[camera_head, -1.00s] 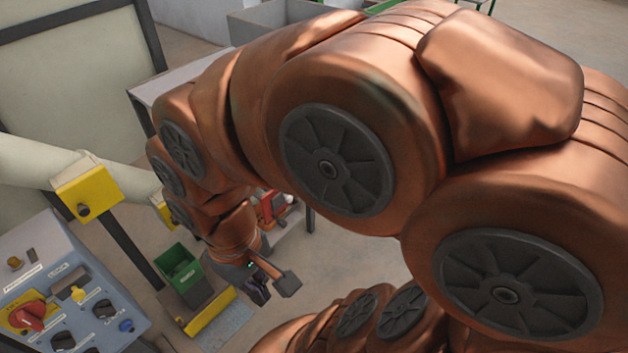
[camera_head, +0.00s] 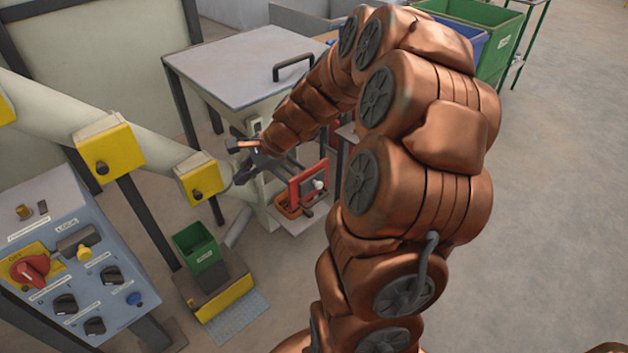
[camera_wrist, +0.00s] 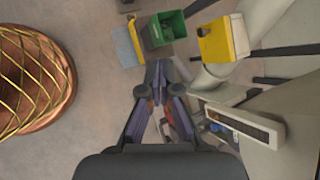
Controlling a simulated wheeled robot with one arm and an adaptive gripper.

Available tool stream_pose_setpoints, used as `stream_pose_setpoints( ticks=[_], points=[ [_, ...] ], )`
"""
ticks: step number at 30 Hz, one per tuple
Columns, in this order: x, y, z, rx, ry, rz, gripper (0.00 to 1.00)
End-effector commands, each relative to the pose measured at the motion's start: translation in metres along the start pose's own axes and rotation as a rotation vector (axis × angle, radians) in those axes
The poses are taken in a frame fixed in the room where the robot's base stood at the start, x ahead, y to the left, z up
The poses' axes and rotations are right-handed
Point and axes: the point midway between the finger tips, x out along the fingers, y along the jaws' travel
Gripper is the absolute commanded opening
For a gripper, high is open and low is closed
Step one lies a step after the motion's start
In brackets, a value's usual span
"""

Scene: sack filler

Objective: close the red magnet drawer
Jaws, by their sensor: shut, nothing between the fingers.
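The red magnet drawer (camera_head: 310,184) shows in the head view, low on the cream machine below the grey-topped cabinet. It has a red front plate with a white knob (camera_head: 319,185), and an orange-red tray part shows beside it. The drawer appears to stand out from the machine, but how far is hard to tell, as my arm is close to it. My gripper (camera_head: 236,162) is up and left of the drawer, apart from it. In the wrist view my gripper (camera_wrist: 158,70) has its fingers converging at the tips, shut and empty. Reddish parts show partly hidden beside the fingers there.
A grey-topped cabinet (camera_head: 245,72) with a black handle stands behind. A pale pipe with yellow boxes (camera_head: 201,178) runs close left of my gripper. A control panel (camera_head: 85,265) is at left. Floor at right is open.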

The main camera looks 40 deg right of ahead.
Motion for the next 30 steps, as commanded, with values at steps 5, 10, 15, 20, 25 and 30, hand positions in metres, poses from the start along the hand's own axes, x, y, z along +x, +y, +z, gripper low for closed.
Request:
stream_pose_setpoints(
  ticks=[5, 10, 15, 20, 25, 30],
  points=[
    [0.012, -0.026, -0.116, 0.409, 0.026, -0.186, 0.0],
    [0.01, -0.024, -0.231, 0.788, 0.051, -0.352, 0.0],
    [0.001, -0.006, -0.317, 1.064, 0.069, -0.478, 0.0],
    [-0.005, 0.008, -0.355, 1.193, 0.078, -0.539, 0.0],
    [0.002, 0.008, -0.364, 1.218, 0.078, -0.547, 0.0],
    [0.023, -0.001, -0.372, 1.215, 0.077, -0.546, 0.0]
  ],
)
